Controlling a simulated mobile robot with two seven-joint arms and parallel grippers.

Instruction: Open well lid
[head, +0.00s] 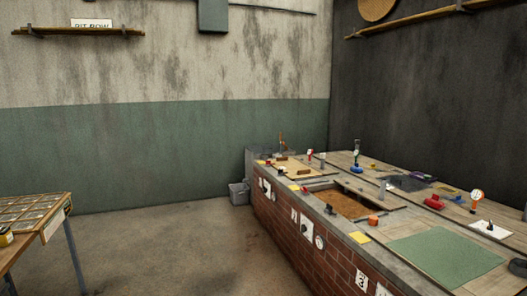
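A long brick-fronted counter (285,222) runs along the right side, with several flat areas set along its top. One is a brown, recessed-looking rectangle (345,204) near the middle. A tan panel (298,170) lies at the far end, and a flat green panel (445,258) lies at the near end. I cannot tell which of these is the well lid, or whether any well is open. White number plates (361,281) and round dials (319,242) are on the brick front. Neither of my grippers can be made out in this view.
Small items crowd the counter, including a red object (434,202), an orange block (373,220) and a yellow pad (359,238). A grey bin (238,193) stands by its far end. A table with a compartmented tray (28,210) is at left. The floor between is clear.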

